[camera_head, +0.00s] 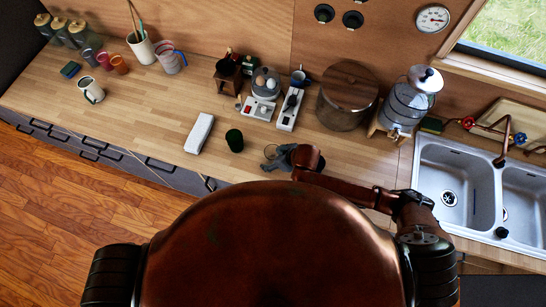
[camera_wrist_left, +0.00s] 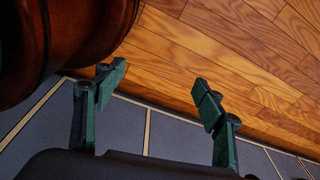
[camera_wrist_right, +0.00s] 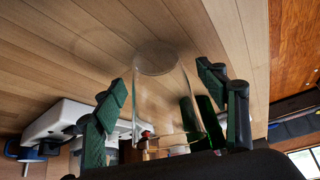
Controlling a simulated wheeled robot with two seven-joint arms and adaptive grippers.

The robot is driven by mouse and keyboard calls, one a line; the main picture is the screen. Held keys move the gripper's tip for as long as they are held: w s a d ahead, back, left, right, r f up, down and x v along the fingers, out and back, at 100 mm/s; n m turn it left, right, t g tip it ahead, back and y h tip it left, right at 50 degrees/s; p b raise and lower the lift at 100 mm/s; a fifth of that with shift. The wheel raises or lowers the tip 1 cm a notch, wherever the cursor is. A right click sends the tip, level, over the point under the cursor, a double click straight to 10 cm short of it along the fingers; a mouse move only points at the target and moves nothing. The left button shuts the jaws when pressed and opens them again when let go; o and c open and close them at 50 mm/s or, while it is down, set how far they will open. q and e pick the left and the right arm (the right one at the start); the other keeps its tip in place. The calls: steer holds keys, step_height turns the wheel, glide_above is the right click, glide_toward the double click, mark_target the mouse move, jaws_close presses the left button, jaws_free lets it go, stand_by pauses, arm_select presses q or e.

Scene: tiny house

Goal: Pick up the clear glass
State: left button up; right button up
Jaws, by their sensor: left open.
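The clear glass (camera_wrist_right: 160,95) is in the right wrist view, see-through, its round end against the wooden counter. My right gripper (camera_wrist_right: 163,80) has its green-padded fingers on either side of it; a narrow gap shows beside the left finger, and contact on the right side is unclear. In the head view my right gripper (camera_head: 272,156) is low over the counter's front edge, and the glass is hard to make out there. My left gripper (camera_wrist_left: 160,82) is open and empty above the floor, beside the grey cabinet fronts; it is hidden in the head view.
Behind are switch panels (camera_head: 290,109), a large wooden-lidded pot (camera_head: 346,95) and a clear dispenser (camera_head: 408,100). The sink (camera_head: 455,185) is at right. The counter's left-middle is clear.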

steer(key=c, duration=1.4)
arm_select(q)
steer(key=shift+s, duration=0.65)
arm_select(e)
steer(key=shift+r, duration=0.1)
